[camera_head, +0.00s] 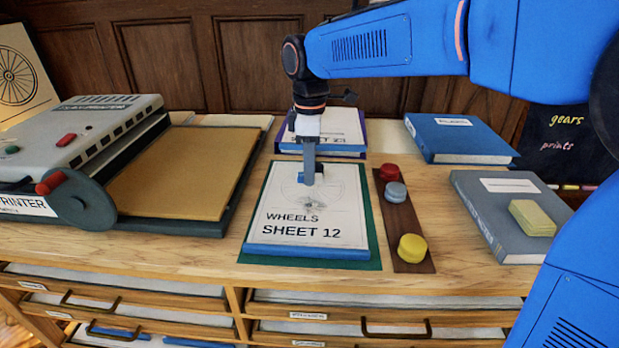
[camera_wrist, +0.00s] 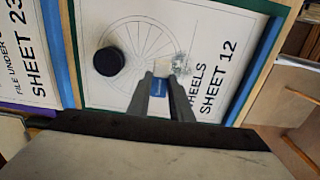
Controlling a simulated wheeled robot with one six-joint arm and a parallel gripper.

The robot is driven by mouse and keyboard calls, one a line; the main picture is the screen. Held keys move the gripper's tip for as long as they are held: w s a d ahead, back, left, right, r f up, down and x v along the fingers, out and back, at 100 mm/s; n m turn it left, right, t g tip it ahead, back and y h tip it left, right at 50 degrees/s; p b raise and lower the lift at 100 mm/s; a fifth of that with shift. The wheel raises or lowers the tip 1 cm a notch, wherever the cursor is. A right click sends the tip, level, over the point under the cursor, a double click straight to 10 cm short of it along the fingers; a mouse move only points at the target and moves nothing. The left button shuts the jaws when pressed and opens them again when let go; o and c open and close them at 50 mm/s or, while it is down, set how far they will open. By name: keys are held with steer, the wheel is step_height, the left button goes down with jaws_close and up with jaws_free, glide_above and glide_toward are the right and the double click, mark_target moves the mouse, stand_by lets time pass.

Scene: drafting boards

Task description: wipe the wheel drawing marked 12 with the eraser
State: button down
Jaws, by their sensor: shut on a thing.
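The white sheet marked "WHEELS SHEET 12" (camera_head: 345,215) lies on a green board with a blue strip along its near edge. Its wheel drawing is a thin spoked circle, faint in the head view and clearer in the wrist view (camera_wrist: 135,35). A grey smudge (camera_wrist: 182,65) lies at the wheel's edge near the lettering. My gripper (camera_head: 309,180) is over the drawing, pointing down. It is shut on a small blue and white eraser (camera_wrist: 159,88). The eraser is at or just above the paper; I cannot tell if it touches.
A strip with red, grey and yellow round pieces (camera_head: 411,248) is right of the sheet. Books (camera_head: 500,200) are further right, one bearing a yellow-green block (camera_head: 531,218). A printer (camera_head: 85,140) and tan board (camera_head: 185,170) stand left. Another sheet (camera_head: 345,128) lies behind.

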steer(key=shift+r, duration=1.7)
